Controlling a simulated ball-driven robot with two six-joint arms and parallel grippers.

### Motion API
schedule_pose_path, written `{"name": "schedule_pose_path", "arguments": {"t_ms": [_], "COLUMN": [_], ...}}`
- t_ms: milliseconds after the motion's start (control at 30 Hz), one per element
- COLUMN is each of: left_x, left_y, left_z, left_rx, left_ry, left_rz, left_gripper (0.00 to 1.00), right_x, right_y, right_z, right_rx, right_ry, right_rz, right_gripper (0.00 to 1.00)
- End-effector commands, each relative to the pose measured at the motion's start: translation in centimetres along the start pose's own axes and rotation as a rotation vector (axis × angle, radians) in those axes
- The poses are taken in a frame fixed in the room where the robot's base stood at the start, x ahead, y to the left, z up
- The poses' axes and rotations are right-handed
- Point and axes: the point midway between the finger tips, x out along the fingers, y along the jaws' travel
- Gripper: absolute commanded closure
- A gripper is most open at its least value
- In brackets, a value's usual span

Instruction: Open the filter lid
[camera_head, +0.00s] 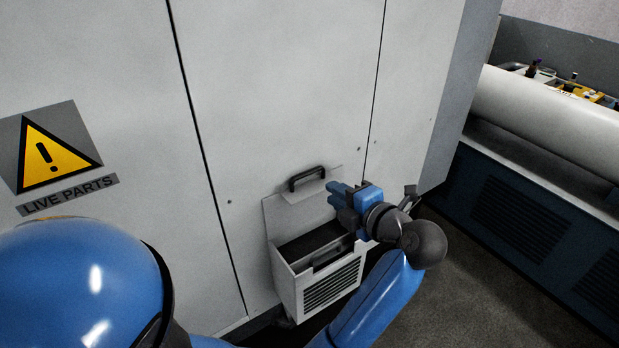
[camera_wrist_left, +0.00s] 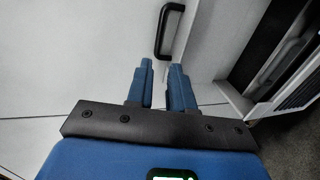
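The filter box (camera_head: 331,288) is a light grey, louvred housing low on the cabinet front. Its lid (camera_head: 282,214) stands raised against the cabinet, with a black handle (camera_head: 306,178) near its upper edge. The box's dark inside shows, with a second grey handle (camera_head: 327,258) at its front. My left gripper (camera_head: 335,196) is just right of the raised lid, above the box, apart from the handle. In the left wrist view the two blue fingers (camera_wrist_left: 161,70) have a gap with nothing between them, and the handle (camera_wrist_left: 169,30) is beyond them. My right gripper is out of view.
The tall cabinet (camera_head: 270,90) fills the left and middle, with a live parts sign (camera_head: 52,158) on it. A dark blue machine base (camera_head: 520,220) with a white cover (camera_head: 550,115) stands at right. Dark floor (camera_head: 470,290) is free between them.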

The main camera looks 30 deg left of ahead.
Motion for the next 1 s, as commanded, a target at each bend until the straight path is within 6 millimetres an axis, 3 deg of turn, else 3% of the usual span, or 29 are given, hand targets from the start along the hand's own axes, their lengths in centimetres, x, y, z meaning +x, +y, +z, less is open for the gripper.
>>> {"name": "schedule_pose_path", "arguments": {"t_ms": [167,700,1000], "left_x": [1.5,9.3,10.6], "left_y": [0.2,0.3,0.1], "left_z": [-0.1,-0.1,-0.1], "left_rx": [0.012,0.009,0.006], "left_ry": [0.004,0.003,0.000], "left_rz": [0.004,0.006,0.006], "left_gripper": [0.78,0.78,0.78], "right_x": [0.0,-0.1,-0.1], "right_y": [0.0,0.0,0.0], "right_z": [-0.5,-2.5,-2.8], "right_rx": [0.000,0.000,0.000], "right_ry": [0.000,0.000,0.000], "right_rz": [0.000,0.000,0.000], "right_gripper": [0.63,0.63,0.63]}}
